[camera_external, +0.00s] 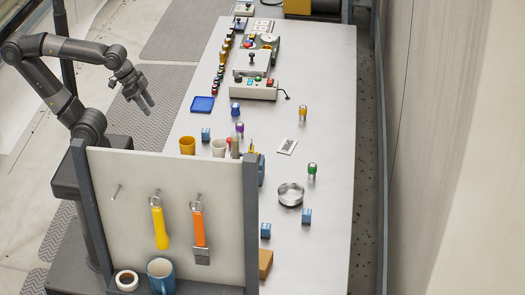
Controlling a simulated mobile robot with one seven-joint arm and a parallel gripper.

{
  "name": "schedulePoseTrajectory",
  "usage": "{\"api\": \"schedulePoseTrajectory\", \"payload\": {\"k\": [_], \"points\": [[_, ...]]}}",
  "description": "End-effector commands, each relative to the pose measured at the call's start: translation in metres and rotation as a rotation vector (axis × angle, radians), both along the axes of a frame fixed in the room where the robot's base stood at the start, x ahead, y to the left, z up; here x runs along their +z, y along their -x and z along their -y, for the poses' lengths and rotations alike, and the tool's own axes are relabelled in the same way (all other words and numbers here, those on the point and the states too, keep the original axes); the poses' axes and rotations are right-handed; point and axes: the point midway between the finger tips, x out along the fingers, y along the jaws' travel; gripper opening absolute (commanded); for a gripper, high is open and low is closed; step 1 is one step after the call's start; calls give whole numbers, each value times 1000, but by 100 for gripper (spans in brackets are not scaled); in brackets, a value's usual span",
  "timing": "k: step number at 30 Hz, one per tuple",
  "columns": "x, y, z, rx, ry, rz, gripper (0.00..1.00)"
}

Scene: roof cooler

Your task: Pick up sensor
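I cannot tell for certain which item is the sensor. Small upright pieces with coloured tops stand on the long grey table (335,140): a yellow-topped piece (303,114), a green-topped piece (312,171) and a purple-topped piece (239,129). My gripper (146,103) is raised left of the table, over the floor, apart from all these pieces. Its fingers point down to the right, and nothing shows between them. They are too small to tell whether they are open or shut.
A pegboard panel (128,170) with hanging tools stands at the front left. The table's right side is mostly clear.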

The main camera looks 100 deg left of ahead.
Motion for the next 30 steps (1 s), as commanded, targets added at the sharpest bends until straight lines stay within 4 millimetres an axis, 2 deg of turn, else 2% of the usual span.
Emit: {"api": "schedulePoseTrajectory", "payload": {"k": [4,11,20,23,30], "points": [[0,0,0,0,0,0,37],[0,0,0,0,0,0,55],[2,-5,-2,3,-2,-8,55],[5,-18,-6,12,-6,-32,55],[12,-76,-31,43,-18,-128,55]]}}
